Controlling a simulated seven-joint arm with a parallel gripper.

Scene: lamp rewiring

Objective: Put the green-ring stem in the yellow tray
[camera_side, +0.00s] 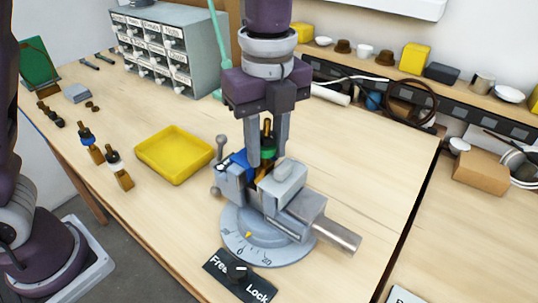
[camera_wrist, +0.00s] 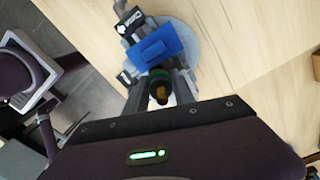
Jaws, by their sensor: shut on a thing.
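The green-ring stem (camera_side: 267,152) stands upright at the vise (camera_side: 291,187), with its brass tip up and a green band below it. My gripper (camera_side: 267,160) points straight down and is shut on the stem, one finger on each side. In the wrist view the stem (camera_wrist: 159,88) shows between the fingers of my gripper (camera_wrist: 160,95). The stem's lower end is hidden by the fingers and the vise jaws, so I cannot tell whether the vise grips it. The yellow tray (camera_side: 174,177) is empty and lies left of the vise.
A blue block (camera_wrist: 155,47) is at the vise. A drawer cabinet (camera_side: 170,50) stands behind.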

